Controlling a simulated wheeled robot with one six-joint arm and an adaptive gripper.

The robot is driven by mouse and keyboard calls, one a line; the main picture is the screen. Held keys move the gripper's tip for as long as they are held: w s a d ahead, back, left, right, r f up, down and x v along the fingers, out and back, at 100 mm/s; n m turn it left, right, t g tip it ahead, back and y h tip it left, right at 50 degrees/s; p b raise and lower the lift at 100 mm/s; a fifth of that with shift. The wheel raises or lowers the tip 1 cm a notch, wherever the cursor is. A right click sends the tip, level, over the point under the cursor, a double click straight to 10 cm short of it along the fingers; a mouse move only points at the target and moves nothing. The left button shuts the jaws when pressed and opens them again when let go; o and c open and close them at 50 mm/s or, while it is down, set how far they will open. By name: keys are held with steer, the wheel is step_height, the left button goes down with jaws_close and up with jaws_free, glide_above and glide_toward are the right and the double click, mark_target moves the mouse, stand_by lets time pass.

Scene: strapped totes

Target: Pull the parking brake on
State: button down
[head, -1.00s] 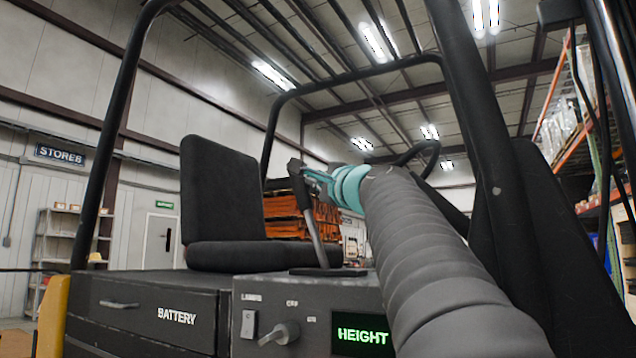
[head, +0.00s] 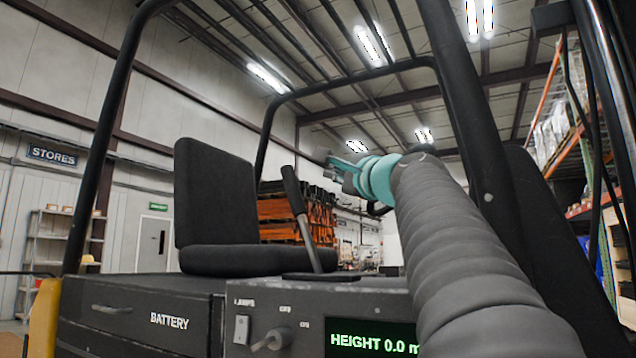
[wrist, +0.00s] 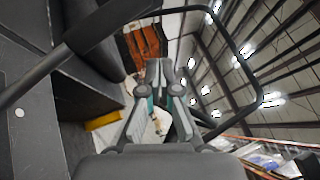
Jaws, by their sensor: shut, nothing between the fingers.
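The parking brake lever, with a dark grip (head: 294,190) and a grey shaft (head: 312,245), stands beside the seat on the truck's console, its top leaning left in the head view. In the wrist view, what looks like its dark grip (wrist: 95,25) is at the upper left. My gripper (head: 334,162) is to the right of the grip and slightly above it, with a visible gap. In the wrist view its fingers (wrist: 160,68) are together with nothing held.
The black seat (head: 215,200) stands left of the lever. The console panel bears a switch (head: 241,330), a knob (head: 272,340) and a height display (head: 365,341). The overhead guard posts (head: 470,130) frame the space. A steering wheel shows partly behind my arm.

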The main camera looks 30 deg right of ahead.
steer(key=s+r, duration=0.2)
steer(key=s, duration=0.5)
steer(key=shift+s+a+r, duration=0.15)
steer(key=shift+s+r, duration=0.05)
steer(key=shift+s, duration=0.2)
steer(key=a+f+n+g+y+b, duration=0.1)
steer(key=a+f+n+g, duration=0.2)
steer(key=a+f+n, duration=0.5)
steer(key=a+f+n+g+y+b, duration=0.1)
steer(key=a+f+n+g, duration=0.3)
steer(key=f, duration=0.9)
steer(key=a+f+n+g+y+b, duration=0.1)
steer(key=a+f+n+g, duration=0.15)
steer(key=a+f, duration=0.6)
steer(key=s+d+f+n+g+h+p, duration=0.1)
steer(key=s+f, duration=0.3)
steer(key=f, duration=0.8)
steer(key=s+d+f+n+g+h+p, duration=0.1)
steer(key=s+f, duration=0.4)
steer(key=f, duration=0.7)
steer(key=s+d+f+n+g+h+p, duration=0.1)
steer(key=s+f+n+g, duration=0.2)
steer(key=f, duration=0.9)
steer(key=shift+s+n+g, duration=0.35)
steer(key=shift+s+g, duration=0.3)
steer(key=shift+s, duration=0.2)
steer(key=shift+a, duration=0.1)
